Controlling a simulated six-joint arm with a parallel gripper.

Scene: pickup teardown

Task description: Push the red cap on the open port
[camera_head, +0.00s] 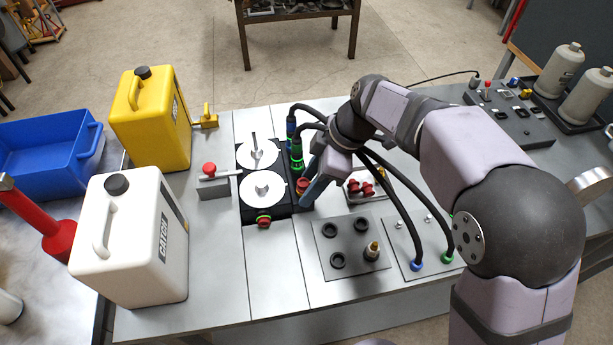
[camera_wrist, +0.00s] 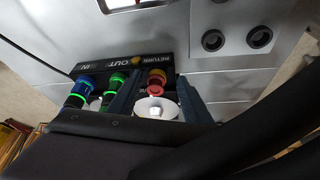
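A black port block (camera_head: 250,208) with two white discs stands near the middle of the bench. In the wrist view, a red cap (camera_wrist: 157,84) sits at the port by the RETURN label, a yellowish ring around its top. Whether it is fully seated I cannot tell. It also shows in the head view (camera_head: 302,184), partly hidden by my gripper (camera_head: 308,184). In the wrist view my gripper (camera_wrist: 157,88) has its two dark blue fingers apart, one on each side of the cap, with visible gaps.
Blue (camera_wrist: 79,88) and green (camera_wrist: 114,84) hose connectors stand close left of the fingers. A tray (camera_head: 352,196) of spare red caps lies right of my gripper. A grey plate (camera_head: 345,262) with dark rings lies in front. White (camera_head: 130,235) and yellow (camera_head: 152,125) jugs stand left.

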